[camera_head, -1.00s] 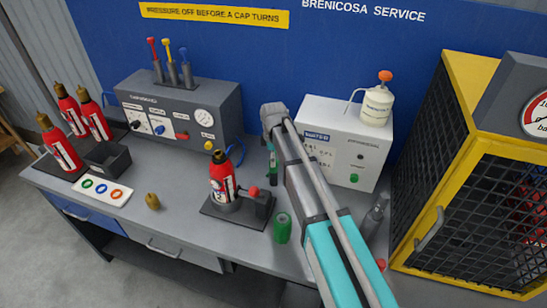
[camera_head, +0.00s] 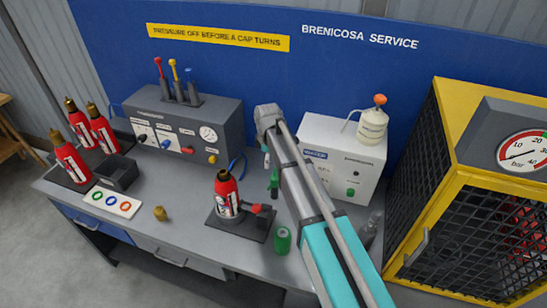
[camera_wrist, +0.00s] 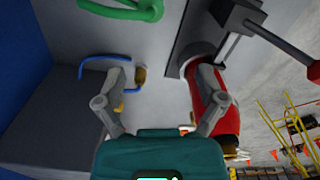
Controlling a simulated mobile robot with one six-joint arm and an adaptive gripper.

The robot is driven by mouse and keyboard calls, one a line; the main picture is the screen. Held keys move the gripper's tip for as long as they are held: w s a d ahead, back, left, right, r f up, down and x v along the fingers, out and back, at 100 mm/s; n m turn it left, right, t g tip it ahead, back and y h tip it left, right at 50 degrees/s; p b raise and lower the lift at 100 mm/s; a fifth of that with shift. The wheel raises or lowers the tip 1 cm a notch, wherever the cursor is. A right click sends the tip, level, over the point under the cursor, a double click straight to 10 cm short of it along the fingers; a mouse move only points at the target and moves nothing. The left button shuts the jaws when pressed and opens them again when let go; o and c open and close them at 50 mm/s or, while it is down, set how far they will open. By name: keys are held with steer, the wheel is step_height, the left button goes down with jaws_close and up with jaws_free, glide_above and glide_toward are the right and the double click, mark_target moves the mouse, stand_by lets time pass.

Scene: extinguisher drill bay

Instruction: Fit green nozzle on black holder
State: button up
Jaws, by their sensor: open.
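I cannot tell which dark part is the black holder.
A blue hose loop (camera_wrist: 100,60) lies near the left finger. A grey control box (camera_head: 180,125) stands at the back left, a white box (camera_head: 340,160) at the back right. A green roll (camera_head: 282,240) stands near the bench front. A yellow cage (camera_head: 420,190) stands at the right.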

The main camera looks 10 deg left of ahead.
steer(key=s+a+r+p, duration=0.9)
steer(key=a+r+p, duration=0.1)
steer(key=r+p, duration=0.1)
steer(key=shift+s+a+r+p, duration=0.2)
steer(key=shift+s+r+p, duration=0.15)
steer(key=shift+r, duration=0.3)
stand_by(1.2)
